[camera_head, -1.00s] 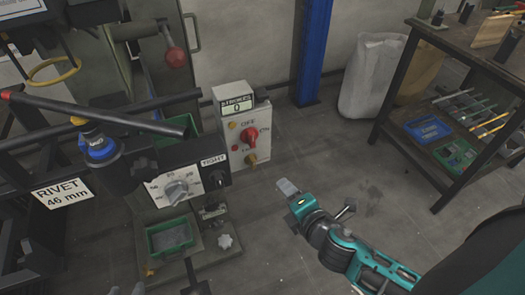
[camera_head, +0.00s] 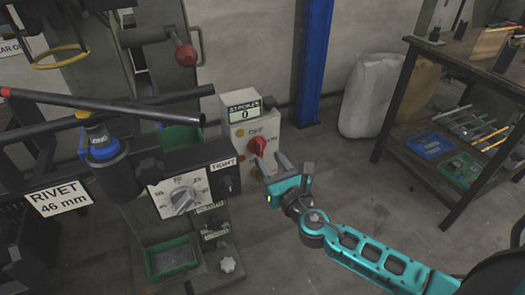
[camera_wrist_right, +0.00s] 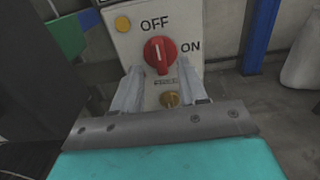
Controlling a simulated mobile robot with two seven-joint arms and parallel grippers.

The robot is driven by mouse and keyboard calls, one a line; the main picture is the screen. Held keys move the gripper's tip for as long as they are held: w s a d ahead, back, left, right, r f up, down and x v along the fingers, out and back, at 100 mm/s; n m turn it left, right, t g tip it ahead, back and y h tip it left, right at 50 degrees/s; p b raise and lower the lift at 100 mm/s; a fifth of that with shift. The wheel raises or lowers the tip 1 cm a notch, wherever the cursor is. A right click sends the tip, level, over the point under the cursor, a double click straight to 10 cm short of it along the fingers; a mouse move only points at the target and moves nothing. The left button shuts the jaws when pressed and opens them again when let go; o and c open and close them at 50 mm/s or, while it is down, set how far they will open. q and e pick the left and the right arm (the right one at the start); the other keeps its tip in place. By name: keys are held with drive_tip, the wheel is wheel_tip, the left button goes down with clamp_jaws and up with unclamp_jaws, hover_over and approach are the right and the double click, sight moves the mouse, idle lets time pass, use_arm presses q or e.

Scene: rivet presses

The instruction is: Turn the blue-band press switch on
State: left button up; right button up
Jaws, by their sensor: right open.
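The switch is a red knob (camera_head: 257,147) on a white box with OFF and ON labels, beside the press with the blue band (camera_head: 103,149). In the right wrist view the red knob (camera_wrist_right: 159,55) has its white mark near upright, toward OFF; ON is to its right. My right gripper (camera_head: 271,163) is open and empty, just in front of the box and slightly below the knob. In the wrist view its two fingers (camera_wrist_right: 160,78) stand either side of the knob's lower part, and I cannot tell if they touch it. My left gripper is not in view.
A counter (camera_head: 245,110) on the box reads 0. A grey dial (camera_head: 183,200) and a green bin (camera_head: 172,259) are on the press at left. A long dark bar (camera_head: 95,107) crosses above.

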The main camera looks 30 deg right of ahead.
sight(261, 150)
drive_tip(key=shift+w+d, duration=0.1)
drive_tip(key=shift+w, duration=2.45)
drive_tip(key=shift+c, duration=0.3)
clamp_jaws()
